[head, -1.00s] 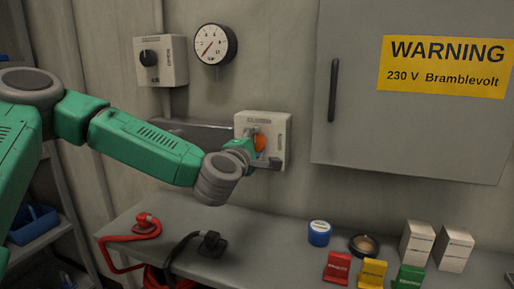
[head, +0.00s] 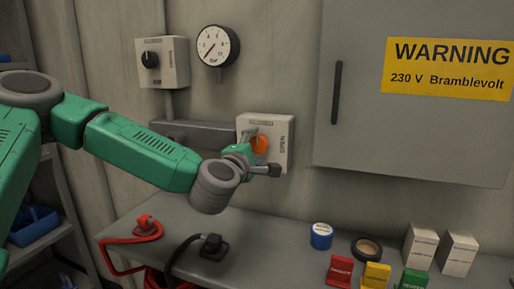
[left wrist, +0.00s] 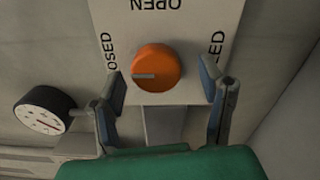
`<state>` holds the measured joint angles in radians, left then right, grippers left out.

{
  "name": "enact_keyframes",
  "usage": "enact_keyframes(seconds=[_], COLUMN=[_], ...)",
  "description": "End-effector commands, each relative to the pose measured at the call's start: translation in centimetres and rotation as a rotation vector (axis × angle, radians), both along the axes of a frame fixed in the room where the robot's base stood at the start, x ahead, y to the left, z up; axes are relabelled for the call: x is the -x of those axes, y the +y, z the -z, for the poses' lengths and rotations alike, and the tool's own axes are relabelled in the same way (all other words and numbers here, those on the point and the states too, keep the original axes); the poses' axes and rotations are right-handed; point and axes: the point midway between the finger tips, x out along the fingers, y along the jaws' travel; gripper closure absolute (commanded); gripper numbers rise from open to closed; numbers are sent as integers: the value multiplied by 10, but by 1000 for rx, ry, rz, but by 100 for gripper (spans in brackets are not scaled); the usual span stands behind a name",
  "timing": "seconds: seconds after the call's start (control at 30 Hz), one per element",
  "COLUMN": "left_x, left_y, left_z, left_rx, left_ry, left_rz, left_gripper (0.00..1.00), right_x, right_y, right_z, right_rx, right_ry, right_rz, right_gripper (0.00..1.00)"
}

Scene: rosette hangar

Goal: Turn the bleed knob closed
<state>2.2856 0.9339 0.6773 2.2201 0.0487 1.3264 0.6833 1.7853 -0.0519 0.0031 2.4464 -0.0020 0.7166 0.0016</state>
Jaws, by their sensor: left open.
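The orange bleed knob (head: 259,144) sits on a pale plate (head: 283,128) on the wall, with "OPEN" lettered along the plate's right side. In the left wrist view, the knob (left wrist: 157,68) shows whole. Its grey pointer mark faces left, towards a partly cut-off "CLOSED" label; "OPEN" stands upside down at the top. My left gripper (head: 262,152) is in front of the plate, partly covering the knob. In the left wrist view, its fingers (left wrist: 165,86) are spread wide on either side of the knob, apart from it. My right gripper is not in view.
A pressure gauge (head: 218,46) and a box with a black knob (head: 151,60) are on the wall at upper left. A grey cabinet (head: 420,140) stands right of the plate. The bench below holds red and black cables, tape rolls, coloured blocks and white boxes.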

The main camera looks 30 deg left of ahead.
Motion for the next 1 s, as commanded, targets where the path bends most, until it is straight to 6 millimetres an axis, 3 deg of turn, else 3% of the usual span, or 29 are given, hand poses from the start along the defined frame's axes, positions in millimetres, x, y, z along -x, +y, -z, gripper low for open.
enact_keyframes(seconds=[0.2, 0.33, 1.0], left_x=[37, 51, 57], left_y=[-7, -9, -11], left_z=[1, 2, 2], left_rx=[3, 4, 3], left_ry=[1, 1, 2], left_rz=[1, 0, -2], left_gripper=[37, 37, 37], right_x=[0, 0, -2], right_y=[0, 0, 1], right_z=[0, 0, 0], right_rx=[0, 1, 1], right_ry=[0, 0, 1], right_rz=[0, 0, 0], right_gripper=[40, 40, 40])
